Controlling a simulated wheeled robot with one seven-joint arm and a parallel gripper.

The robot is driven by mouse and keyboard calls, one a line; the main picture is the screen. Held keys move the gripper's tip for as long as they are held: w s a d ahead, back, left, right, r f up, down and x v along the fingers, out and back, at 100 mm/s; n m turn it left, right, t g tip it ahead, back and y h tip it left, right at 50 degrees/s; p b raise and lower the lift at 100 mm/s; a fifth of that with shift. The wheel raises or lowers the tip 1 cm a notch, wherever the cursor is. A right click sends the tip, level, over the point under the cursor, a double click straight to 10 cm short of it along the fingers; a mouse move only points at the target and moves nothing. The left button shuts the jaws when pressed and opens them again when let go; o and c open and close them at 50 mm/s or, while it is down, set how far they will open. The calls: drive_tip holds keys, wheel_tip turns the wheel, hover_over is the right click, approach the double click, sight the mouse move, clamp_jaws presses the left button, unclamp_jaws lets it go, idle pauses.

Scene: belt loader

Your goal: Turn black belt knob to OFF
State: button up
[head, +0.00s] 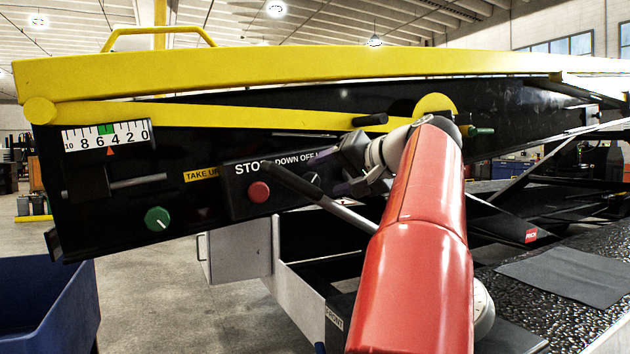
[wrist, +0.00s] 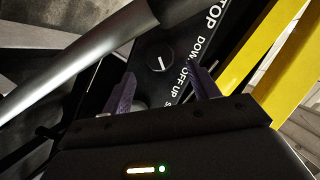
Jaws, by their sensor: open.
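A dark control panel (head: 240,205) on the belt loader's side carries a red STOP button (head: 258,192) and the printed words DOWN OFF. In the wrist view, a round black knob (wrist: 160,54) with a white pointer line sits beside the words DOWN OFF UP. A second dark round knob (wrist: 139,104) shows below it, mostly hidden; its label is cut off after an S. I cannot tell which is the belt knob. My gripper (wrist: 163,76) is open and empty, its fingers pointing at the panel. In the head view my gripper (head: 340,174) is right of the STOP button.
A grey lever with a black handle (head: 290,184) crosses in front of the panel, close to my gripper. Yellow rails (head: 300,66) run above. A blue bin (head: 40,300) stands at the lower left.

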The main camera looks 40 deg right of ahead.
sight(313, 180)
drive_tip(key=shift+x, duration=2)
drive_tip(key=c, duration=1)
drive_tip(key=shift+o, duration=0.2)
